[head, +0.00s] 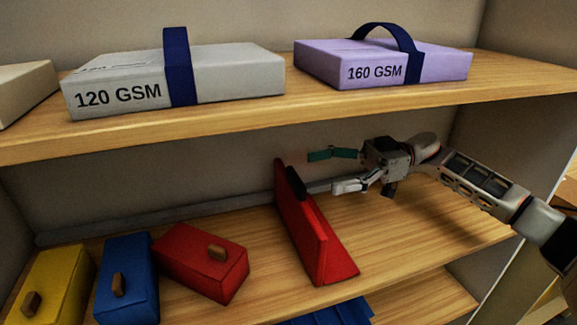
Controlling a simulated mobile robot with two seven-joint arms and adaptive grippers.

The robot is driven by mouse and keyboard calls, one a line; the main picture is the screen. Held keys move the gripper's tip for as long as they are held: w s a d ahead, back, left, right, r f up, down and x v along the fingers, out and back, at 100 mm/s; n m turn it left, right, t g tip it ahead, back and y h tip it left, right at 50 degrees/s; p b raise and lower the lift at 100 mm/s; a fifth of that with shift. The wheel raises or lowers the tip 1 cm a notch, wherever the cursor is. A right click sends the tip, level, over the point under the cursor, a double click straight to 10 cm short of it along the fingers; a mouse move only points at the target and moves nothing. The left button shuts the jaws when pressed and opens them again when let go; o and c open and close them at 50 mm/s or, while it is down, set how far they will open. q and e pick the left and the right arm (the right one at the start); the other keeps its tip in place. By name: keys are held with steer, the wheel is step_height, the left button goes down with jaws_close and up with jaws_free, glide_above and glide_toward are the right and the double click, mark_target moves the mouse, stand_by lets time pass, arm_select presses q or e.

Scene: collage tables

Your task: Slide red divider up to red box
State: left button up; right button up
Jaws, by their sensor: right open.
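The red divider (312,240) stands upright on the middle shelf, with a dark piece on its upper right side. The red box (203,262), with a brown knob, sits to its left, with a strip of bare shelf between them. My right gripper (326,170) comes in from the right. My left gripper is not in view.
A blue box (127,278) and a yellow box (53,286) stand left of the red box. A grey rail (150,226) runs along the back. The upper shelf (225,112) holds a grey 120 GSM pack (125,95) and a purple 160 GSM pack (440,66). Bare shelf lies right of the divider.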

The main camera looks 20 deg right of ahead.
mark_target(294, 176)
steer(key=a, duration=0.4)
steer(key=a+p, duration=0.1)
steer(key=a, duration=0.2)
steer(key=shift+s+r, duration=0.1)
steer(key=shift+s, duration=0.3)
steer(key=shift+a, duration=0.25)
steer(key=c, duration=1.6)
steer(key=shift+a+r, duration=0.1)
steer(key=shift+a, duration=0.15)
steer(key=a+p, duration=0.5)
steer(key=a, duration=0.4)
steer(key=shift+s+a, duration=0.1)
